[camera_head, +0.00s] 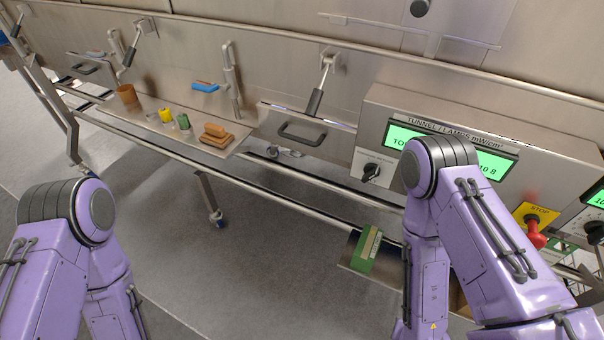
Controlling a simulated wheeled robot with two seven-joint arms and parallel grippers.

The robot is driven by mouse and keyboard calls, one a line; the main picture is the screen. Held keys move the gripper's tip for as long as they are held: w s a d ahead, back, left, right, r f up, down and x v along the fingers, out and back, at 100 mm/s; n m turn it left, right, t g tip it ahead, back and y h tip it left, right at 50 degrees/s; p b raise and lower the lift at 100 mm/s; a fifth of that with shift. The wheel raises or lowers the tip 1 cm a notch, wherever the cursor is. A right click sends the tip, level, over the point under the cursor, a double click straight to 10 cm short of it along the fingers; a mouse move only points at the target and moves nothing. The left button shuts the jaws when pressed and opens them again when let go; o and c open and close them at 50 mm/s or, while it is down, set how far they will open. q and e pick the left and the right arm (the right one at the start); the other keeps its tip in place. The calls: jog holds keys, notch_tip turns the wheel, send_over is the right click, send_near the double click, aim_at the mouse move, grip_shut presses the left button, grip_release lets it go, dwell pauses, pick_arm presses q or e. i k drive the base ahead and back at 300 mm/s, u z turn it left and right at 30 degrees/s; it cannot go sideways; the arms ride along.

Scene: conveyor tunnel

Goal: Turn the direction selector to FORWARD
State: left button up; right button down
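A black rotary knob (371,171) sits on a white label plate at the left end of the grey control panel (385,105). Its lettering is too small to read. A second dark knob (594,231) is at the right picture edge, partly cut off. I cannot tell from the labels which is the direction selector. My purple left arm is at the lower left and my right arm stands in front of the panel, hiding part of its display. Neither gripper shows.
A green display (400,137) and a red stop button (536,232) on a yellow plate are on the panel. A green box (366,249) lies on a low metal plate. A shelf (150,106) at left holds a brown cup, small bottles and brown blocks. Open floor lies in front.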

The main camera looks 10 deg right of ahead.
aim_at(371, 171)
jog(key=u, duration=0.2)
jog(key=k, duration=0.55)
jog(key=z, duration=1.85)
